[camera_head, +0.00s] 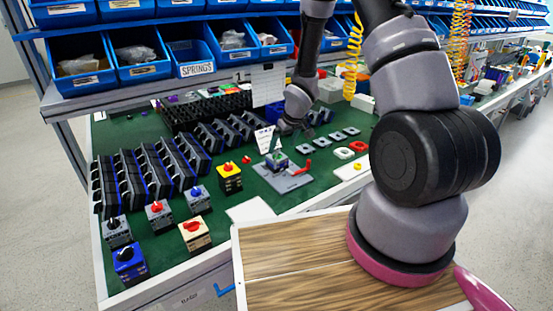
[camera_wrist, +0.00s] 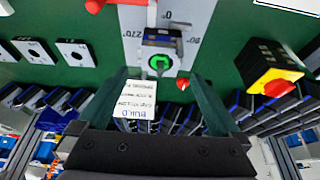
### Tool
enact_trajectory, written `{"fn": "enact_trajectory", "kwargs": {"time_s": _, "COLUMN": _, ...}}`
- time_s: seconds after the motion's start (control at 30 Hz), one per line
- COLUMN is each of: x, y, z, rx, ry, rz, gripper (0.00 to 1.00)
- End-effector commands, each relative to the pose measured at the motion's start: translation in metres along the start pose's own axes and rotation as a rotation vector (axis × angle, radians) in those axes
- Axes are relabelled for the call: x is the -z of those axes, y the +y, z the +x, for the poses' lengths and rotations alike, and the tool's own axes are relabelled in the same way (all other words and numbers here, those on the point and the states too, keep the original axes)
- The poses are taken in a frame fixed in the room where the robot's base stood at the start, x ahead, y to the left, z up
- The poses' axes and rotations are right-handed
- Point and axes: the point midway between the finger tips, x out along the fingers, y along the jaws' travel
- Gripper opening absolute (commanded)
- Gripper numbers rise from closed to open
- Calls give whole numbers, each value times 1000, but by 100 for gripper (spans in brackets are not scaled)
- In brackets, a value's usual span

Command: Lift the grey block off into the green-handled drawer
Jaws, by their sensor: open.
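A small grey block with a dark blue part (camera_wrist: 162,40) sits on the light grey angle-marked plate (camera_wrist: 133,20) in the wrist view, with a green round piece (camera_wrist: 160,63) at its near side. In the head view the block (camera_head: 277,159) stands on the plate (camera_head: 290,183) at mid-table. My gripper (camera_wrist: 154,77) is open and empty, its two fingers spread in front of the block; in the head view it (camera_head: 287,128) is behind and above the plate. I see no green-handled drawer.
A drawer front with a blue handle (camera_head: 224,290) is below the table's front edge. A yellow switch (camera_head: 229,178) stands left of the plate, with several other switches further left. A printed card (camera_wrist: 135,103) shows between my fingers. Blue bins line the back shelf.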

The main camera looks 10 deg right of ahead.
Motion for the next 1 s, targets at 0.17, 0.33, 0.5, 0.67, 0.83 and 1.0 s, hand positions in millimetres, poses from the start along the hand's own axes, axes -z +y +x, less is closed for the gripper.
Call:
{"fn": "enact_trajectory", "kwargs": {"time_s": 0.17, "x": -1, "y": -1, "z": 15, "rx": 0, "ry": -1, "rz": -1, "gripper": 100}}
{"fn": "enact_trajectory", "kwargs": {"time_s": 0.33, "x": -2, "y": -2, "z": 41, "rx": -1, "ry": -2, "rz": -2, "gripper": 100}}
{"fn": "enact_trajectory", "kwargs": {"time_s": 0.5, "x": -1, "y": -2, "z": 56, "rx": -1, "ry": 0, "rz": 0, "gripper": 100}}
{"fn": "enact_trajectory", "kwargs": {"time_s": 0.67, "x": -1, "y": -2, "z": 57, "rx": -1, "ry": 1, "rz": 0, "gripper": 100}}
{"fn": "enact_trajectory", "kwargs": {"time_s": 0.83, "x": -1, "y": -2, "z": 57, "rx": -1, "ry": 0, "rz": 0, "gripper": 66}}
{"fn": "enact_trajectory", "kwargs": {"time_s": 1.0, "x": -1, "y": -2, "z": 57, "rx": -1, "ry": 0, "rz": 0, "gripper": 12}}
